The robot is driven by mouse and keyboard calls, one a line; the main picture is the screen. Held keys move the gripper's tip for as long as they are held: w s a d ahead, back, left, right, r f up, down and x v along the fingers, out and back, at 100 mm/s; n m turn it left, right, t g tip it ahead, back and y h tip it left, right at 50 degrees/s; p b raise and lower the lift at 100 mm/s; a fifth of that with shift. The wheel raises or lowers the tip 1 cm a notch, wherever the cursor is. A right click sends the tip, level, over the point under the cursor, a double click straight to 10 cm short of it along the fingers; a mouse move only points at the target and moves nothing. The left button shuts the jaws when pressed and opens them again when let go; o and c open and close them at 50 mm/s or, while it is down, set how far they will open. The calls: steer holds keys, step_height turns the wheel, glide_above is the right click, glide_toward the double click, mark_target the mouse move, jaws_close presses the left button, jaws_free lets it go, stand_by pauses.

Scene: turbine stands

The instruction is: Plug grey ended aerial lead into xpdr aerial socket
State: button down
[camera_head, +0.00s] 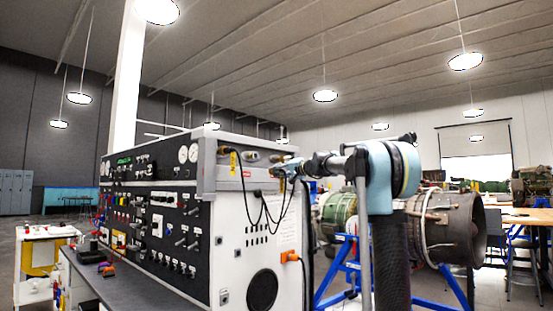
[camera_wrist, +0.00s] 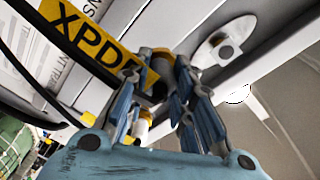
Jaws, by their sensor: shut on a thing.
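My gripper (camera_wrist: 159,68) is shut on a dark grey, brass-banded cylindrical connector, the lead end (camera_wrist: 163,66), in the wrist view. The fingers hide much of it. It is right beside the yellow XPDR label (camera_wrist: 85,40) on the white panel, and the xpdr socket itself is hidden behind the fingers and connector. I cannot tell whether the connector is seated. In the head view my gripper (camera_head: 288,168) is at the upper right end of the test cabinet, where black leads (camera_head: 263,212) hang in loops.
The test cabinet (camera_head: 228,240) has a brass fitting (camera_head: 224,150) and another connector (camera_head: 251,155) along its upper end. A turbine engine (camera_head: 445,228) on a blue stand is behind my arm.

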steer(key=s+a+r+n+g+y, duration=0.1)
steer(key=s+a+r, duration=0.1)
steer(key=s+r, duration=0.45)
steer(key=x, duration=0.4)
steer(key=shift+w+a+r, duration=0.2)
steer(key=shift+w+r, duration=0.15)
steer(key=shift+w, duration=0.05)
steer(key=shift+x, duration=0.9)
stand_by(1.3)
steer(key=shift+w+a+r+y, duration=0.15)
steer(key=shift+a+r+y, duration=0.05)
steer(key=shift+r+y, duration=0.1)
stand_by(0.5)
steer(key=c, duration=1.8)
jaws_free()
steer(key=o, duration=0.5)
steer(key=shift+w+a+f, duration=0.1)
steer(key=shift+a+f, duration=0.05)
steer(key=shift+a, duration=0.1)
steer(key=shift+d, duration=0.1)
